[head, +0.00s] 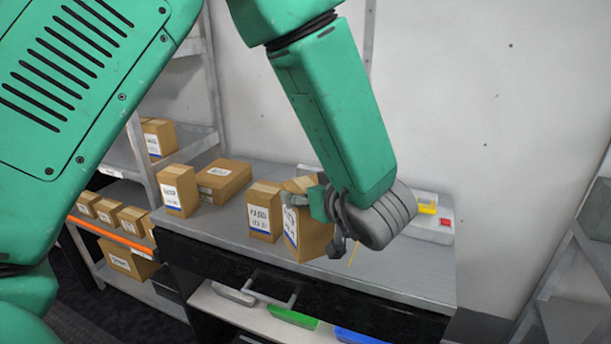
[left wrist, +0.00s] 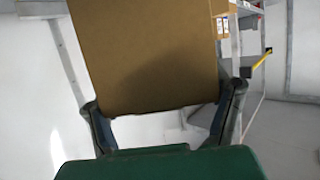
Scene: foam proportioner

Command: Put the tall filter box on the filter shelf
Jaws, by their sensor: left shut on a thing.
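My left gripper (head: 322,207) is shut on a tall brown cardboard box (head: 309,232) with a white and blue label, at the right of a group of boxes on the grey bench top. The box looks slightly tilted; I cannot tell whether its base touches the bench. In the left wrist view the box (left wrist: 145,55) fills the middle, between the two fingers of the gripper (left wrist: 163,112). A grey shelf unit (head: 140,160) stands at the left, holding boxes; my left arm hides part of it. My right gripper is not in view.
Other boxes on the bench (head: 410,262) are a tall one (head: 264,212) close beside the held box, a smaller one (head: 179,190) and a flat one (head: 223,180). Several small boxes (head: 107,210) sit on the shelf unit.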

